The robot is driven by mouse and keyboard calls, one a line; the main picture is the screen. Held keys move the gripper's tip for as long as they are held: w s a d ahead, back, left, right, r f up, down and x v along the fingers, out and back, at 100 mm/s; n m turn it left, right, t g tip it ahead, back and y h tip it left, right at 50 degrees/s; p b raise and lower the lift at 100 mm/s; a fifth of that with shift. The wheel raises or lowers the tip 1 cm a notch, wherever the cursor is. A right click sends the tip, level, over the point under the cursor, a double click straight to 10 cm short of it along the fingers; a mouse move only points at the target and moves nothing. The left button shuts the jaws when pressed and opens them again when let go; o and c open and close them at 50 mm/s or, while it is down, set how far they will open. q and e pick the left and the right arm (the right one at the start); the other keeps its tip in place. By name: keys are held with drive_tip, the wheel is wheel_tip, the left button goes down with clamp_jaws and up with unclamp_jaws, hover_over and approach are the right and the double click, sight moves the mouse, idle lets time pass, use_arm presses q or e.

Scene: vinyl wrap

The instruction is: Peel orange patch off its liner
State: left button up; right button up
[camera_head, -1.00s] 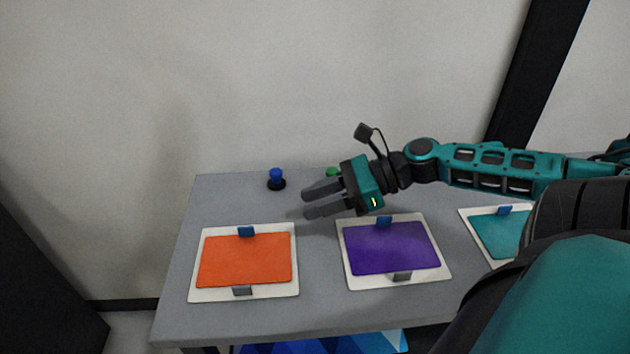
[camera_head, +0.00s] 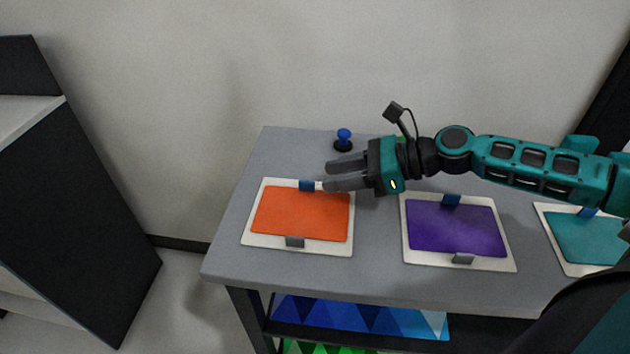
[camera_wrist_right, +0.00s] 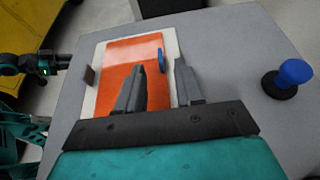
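The orange patch (camera_head: 301,213) lies flat on its white liner (camera_head: 257,237) at the left of the grey table. A blue tab (camera_head: 306,185) is on its far edge and a grey tab (camera_head: 295,241) on its near edge. My right gripper (camera_head: 327,177) is open and empty, by the liner's far right corner near the blue tab. In the right wrist view, its two fingers (camera_wrist_right: 160,84) are apart in front of the orange patch (camera_wrist_right: 118,75), and the blue tab (camera_wrist_right: 160,58) shows between them. My left gripper is not in the head view.
A purple patch (camera_head: 456,228) on a white liner and a teal patch (camera_head: 588,238) on another lie to the right. A blue knob (camera_head: 344,139) stands behind my right gripper. A dark cabinet (camera_head: 75,200) is at far left.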

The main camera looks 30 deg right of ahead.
sight(307, 182)
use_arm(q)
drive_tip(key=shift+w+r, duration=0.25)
use_arm(e)
drive_tip(key=shift+x, duration=2.45)
clamp_jaws()
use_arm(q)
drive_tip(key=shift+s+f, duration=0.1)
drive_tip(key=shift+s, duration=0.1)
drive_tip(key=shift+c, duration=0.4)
